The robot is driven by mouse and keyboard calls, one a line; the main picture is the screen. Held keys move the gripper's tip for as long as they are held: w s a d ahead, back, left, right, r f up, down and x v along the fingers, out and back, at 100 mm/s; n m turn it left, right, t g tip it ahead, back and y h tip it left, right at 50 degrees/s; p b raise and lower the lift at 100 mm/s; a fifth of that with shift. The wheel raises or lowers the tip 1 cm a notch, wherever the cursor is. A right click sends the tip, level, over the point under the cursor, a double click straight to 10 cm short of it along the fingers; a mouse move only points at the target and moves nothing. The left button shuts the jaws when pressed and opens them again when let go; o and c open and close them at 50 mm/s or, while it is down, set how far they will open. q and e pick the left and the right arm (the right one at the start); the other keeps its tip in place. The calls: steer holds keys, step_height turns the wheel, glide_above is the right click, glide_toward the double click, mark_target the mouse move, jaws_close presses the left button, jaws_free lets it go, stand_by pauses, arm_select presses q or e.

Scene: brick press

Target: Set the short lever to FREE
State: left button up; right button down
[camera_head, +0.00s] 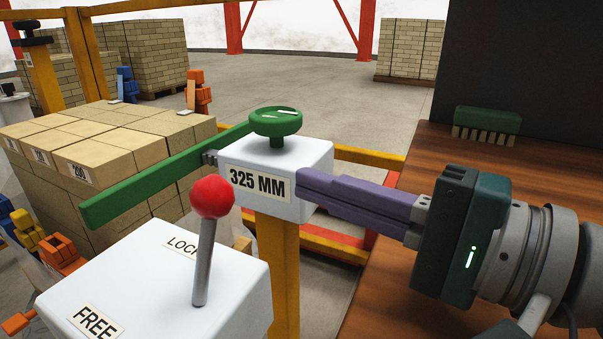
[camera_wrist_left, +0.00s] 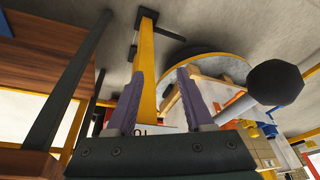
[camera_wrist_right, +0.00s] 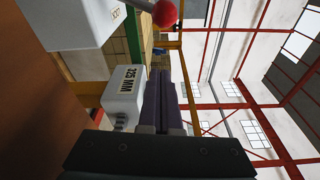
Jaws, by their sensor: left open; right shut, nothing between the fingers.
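The short lever (camera_head: 203,258) is a grey metal rod with a red ball knob, standing on a white box (camera_head: 235,312). A LOCK label (camera_head: 181,246) lies at the box's back and a FREE label (camera_head: 95,322) at its front. The rod looks nearly upright; its exact setting is hard to tell. The red knob also shows in the right wrist view (camera_wrist_right: 165,13). My right gripper (camera_head: 303,181) is shut and empty, its purple fingertips against or close beside the 325 MM box, right of the lever. My left gripper (camera_wrist_left: 160,75) is open and empty in its wrist view, outside the head view.
The white 325 MM box (camera_head: 310,153) on a yellow post carries a green handwheel (camera_head: 276,122); a green bar (camera_head: 150,185) passes behind the lever. Stacked bricks (camera_head: 100,150) stand left. A black-knobbed lever (camera_wrist_left: 276,82) is right of my left fingers. A wooden table (camera_head: 480,180) lies right.

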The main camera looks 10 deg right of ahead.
mark_target(206, 245)
steer(key=shift+w+a+r+p, duration=0.15)
steer(key=shift+a+p, duration=0.25)
steer(key=shift+a, duration=1)
steer(key=shift+w+a+r+p, duration=0.1)
steer(key=shift+a+p, duration=0.25)
steer(key=shift+a, duration=1.05)
steer(key=shift+s+a+r+n, duration=0.15)
steer(key=shift+s+n, duration=0.1)
steer(key=shift+n, duration=0.15)
